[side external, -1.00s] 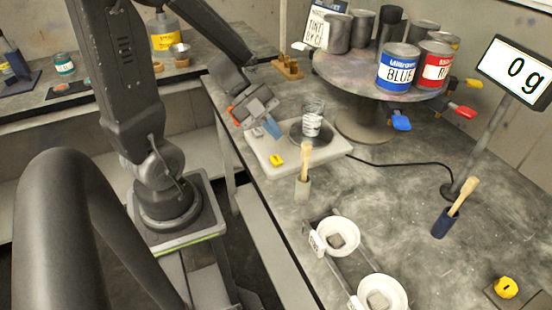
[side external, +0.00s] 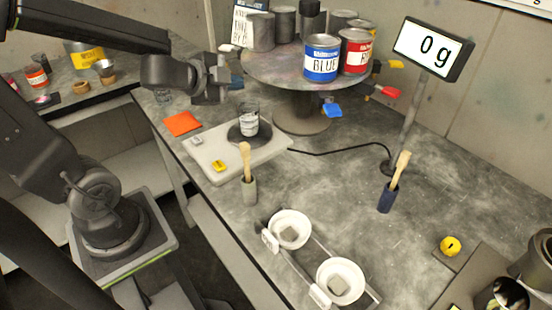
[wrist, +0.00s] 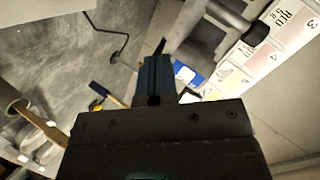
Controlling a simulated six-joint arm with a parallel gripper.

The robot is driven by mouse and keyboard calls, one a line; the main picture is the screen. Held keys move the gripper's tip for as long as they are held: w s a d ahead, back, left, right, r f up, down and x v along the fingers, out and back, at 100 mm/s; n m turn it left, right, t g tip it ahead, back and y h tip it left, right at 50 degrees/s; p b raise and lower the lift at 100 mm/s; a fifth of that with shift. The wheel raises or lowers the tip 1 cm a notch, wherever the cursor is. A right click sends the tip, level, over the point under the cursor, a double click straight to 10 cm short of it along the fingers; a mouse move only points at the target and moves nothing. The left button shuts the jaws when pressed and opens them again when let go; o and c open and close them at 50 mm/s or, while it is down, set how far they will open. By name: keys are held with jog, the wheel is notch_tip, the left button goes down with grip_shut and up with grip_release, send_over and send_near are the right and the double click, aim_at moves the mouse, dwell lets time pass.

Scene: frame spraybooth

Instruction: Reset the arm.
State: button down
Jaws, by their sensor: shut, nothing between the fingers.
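My gripper (side external: 228,76) is raised above the bench's back left part in the side view, left of the round paint stand. It is up and behind the scale, clear of the cup. In the wrist view its dark blue fingers (wrist: 155,75) are together, with nothing held. The white scale (side external: 212,160) carries a small labelled cup (side external: 249,122) on its dark round plate. The scale display (side external: 434,48) reads 0 g.
The paint stand (side external: 300,72) holds a blue can (side external: 321,58), a red can (side external: 355,52) and grey cans. Brushes stand in a grey holder (side external: 249,190) and a navy holder (side external: 386,198). Two white bowls (side external: 290,229) (side external: 340,281) sit at the front. An orange square (side external: 182,123) lies left.

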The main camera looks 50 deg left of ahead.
jog(key=s+d+r+n+g+h, duration=0.1)
jog(key=s+d+n+g, duration=0.6)
jog(key=s+d+n, duration=0.3)
jog(key=s, duration=0.3)
jog(key=shift+d+r+n, duration=0.2)
jog(key=shift+r+n, duration=0.2)
